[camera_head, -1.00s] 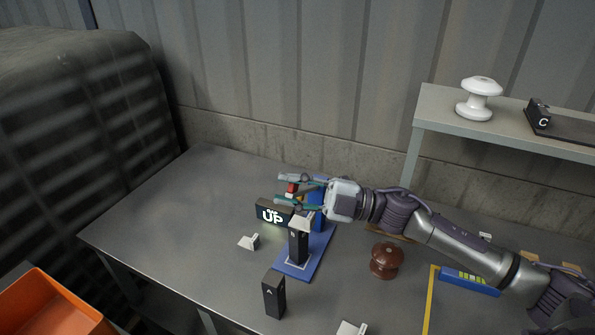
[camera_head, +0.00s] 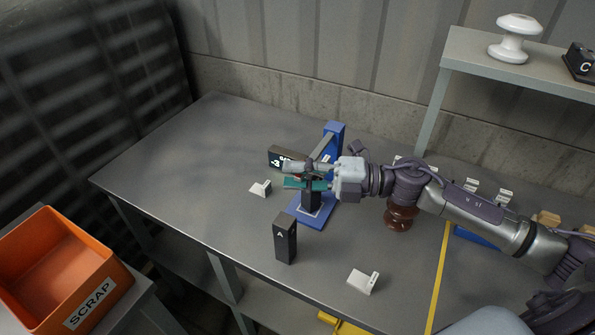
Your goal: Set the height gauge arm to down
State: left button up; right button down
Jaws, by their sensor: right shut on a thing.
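The height gauge is a blue stand with a flat base (camera_head: 318,219) and an upright column (camera_head: 334,132) on the grey table. Its dark display (camera_head: 275,157) stands behind my right gripper and reads "-3" with the rest covered. A grey bar (camera_head: 323,145), seemingly the gauge arm, slants down from the column toward the gripper. A dark block (camera_head: 312,203) stands on the base, below the gripper. My right gripper (camera_head: 296,175) is shut on the gauge arm, low over the block; its fingers hide the grip. My left gripper is out of view.
Block A (camera_head: 285,242) stands in front of the base. White pieces (camera_head: 261,188) and (camera_head: 362,281) lie nearby. A brown insulator (camera_head: 400,219) stands under my right arm. An orange scrap bin (camera_head: 75,280) is at lower left; a shelf holds a white insulator (camera_head: 513,40).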

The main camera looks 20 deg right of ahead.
jog(key=c, duration=1)
grip_release()
jog(key=shift+d, duration=0.1)
jog(key=v, duration=1.2)
